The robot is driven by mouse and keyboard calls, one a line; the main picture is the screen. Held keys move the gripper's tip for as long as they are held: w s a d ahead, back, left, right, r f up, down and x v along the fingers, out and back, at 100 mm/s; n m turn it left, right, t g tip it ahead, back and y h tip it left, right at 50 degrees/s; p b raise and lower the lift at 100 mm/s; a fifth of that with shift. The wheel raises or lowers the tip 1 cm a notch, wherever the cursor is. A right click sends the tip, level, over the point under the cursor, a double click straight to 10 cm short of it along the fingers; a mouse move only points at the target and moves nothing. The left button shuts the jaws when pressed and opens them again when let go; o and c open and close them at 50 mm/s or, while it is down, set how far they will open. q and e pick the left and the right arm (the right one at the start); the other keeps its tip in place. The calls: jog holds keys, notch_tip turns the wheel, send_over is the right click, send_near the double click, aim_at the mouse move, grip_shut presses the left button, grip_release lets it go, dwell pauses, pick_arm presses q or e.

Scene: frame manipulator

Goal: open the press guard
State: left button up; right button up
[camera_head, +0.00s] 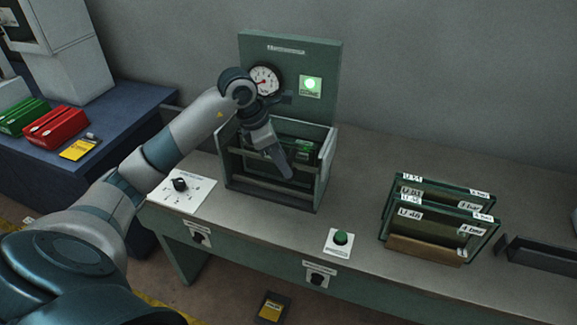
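The press (290,58) stands on the workbench, with a green back panel, a round dial gauge (264,80) and a lit green lamp (310,86). Its box-like lower part has grey side walls and a dark front frame, which looks like the guard (268,197); its exact position is hard to tell. Green items show inside, behind the arm. My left gripper (285,166) points down at the front opening of the box, overlapping a horizontal bar. I cannot tell whether it touches the bar or whether its fingers are apart. My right gripper is not in view.
A white plate with a black rotary knob (180,184) lies left of the press. A green button (341,238) is at the bench front. Labelled glass frames (440,218) stand in a wooden holder to the right. Red (57,127) and green boxes sit on the blue table.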

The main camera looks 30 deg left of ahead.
pick_arm(q)
jog(key=shift+p+x, duration=0.55)
jog(key=shift+x, duration=1.6)
grip_shut()
